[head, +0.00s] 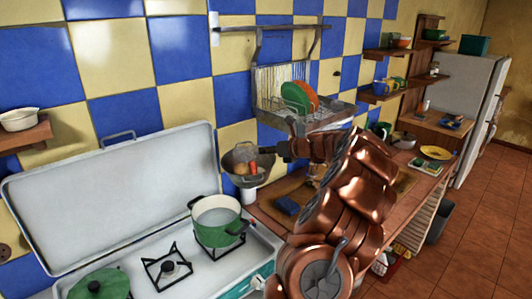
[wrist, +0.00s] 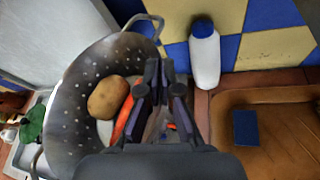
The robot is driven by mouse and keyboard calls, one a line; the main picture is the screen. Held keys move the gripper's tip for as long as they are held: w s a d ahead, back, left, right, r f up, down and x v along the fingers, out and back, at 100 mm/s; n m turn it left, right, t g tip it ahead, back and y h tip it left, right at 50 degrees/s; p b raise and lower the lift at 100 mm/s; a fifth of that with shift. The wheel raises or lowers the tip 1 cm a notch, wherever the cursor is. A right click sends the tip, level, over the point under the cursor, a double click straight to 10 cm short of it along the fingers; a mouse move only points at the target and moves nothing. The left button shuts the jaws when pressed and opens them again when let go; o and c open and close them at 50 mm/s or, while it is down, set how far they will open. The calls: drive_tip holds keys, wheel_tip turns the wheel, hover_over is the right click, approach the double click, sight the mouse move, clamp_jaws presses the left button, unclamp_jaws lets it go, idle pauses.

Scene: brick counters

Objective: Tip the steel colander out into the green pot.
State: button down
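The steel colander (head: 240,179) hangs in the air in my gripper (head: 270,150), just right of the green pot and higher than it. It holds a potato (wrist: 108,97) and carrot-like orange pieces (wrist: 122,120). In the wrist view the perforated wall (wrist: 78,75) shows left of my fingers (wrist: 160,88), which are close together over the rim. The fingers hide the grasped part. The green pot (head: 218,228) stands upright on the stove without a lid, its pale inside visible.
The stove's raised white lid (head: 110,195) stands behind the pot. A green lid (head: 100,284) lies on the front-left burner. A dish rack (head: 290,115) hangs above right.

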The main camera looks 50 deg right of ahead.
drive_tip(key=shift+a+r+n+h, duration=0.15)
drive_tip(key=shift+r+n+h, duration=0.15)
drive_tip(key=shift+r, duration=0.45)
drive_tip(key=shift+a+r+n+h, duration=0.25)
drive_tip(key=shift+r+n, duration=0.2)
drive_tip(key=shift+r, duration=0.35)
drive_tip(key=shift+a+r+n+h, duration=0.1)
drive_tip(key=shift+r+n+h, duration=0.2)
drive_tip(key=shift+r, duration=0.45)
drive_tip(key=a+r+n+t+h+b, duration=0.2)
drive_tip(key=a+n+h+b, duration=0.4)
drive_tip(key=a+n+b, duration=0.7)
drive_tip(key=a+t+b, duration=0.1)
drive_tip(key=a+b, duration=1.1)
drive_tip(key=b, duration=0.1)
drive_tip(key=shift+s+r, duration=0.25)
drive_tip(key=shift+r, duration=0.1)
idle(0.9)
drive_tip(key=shift+r, duration=0.1)
idle(0.9)
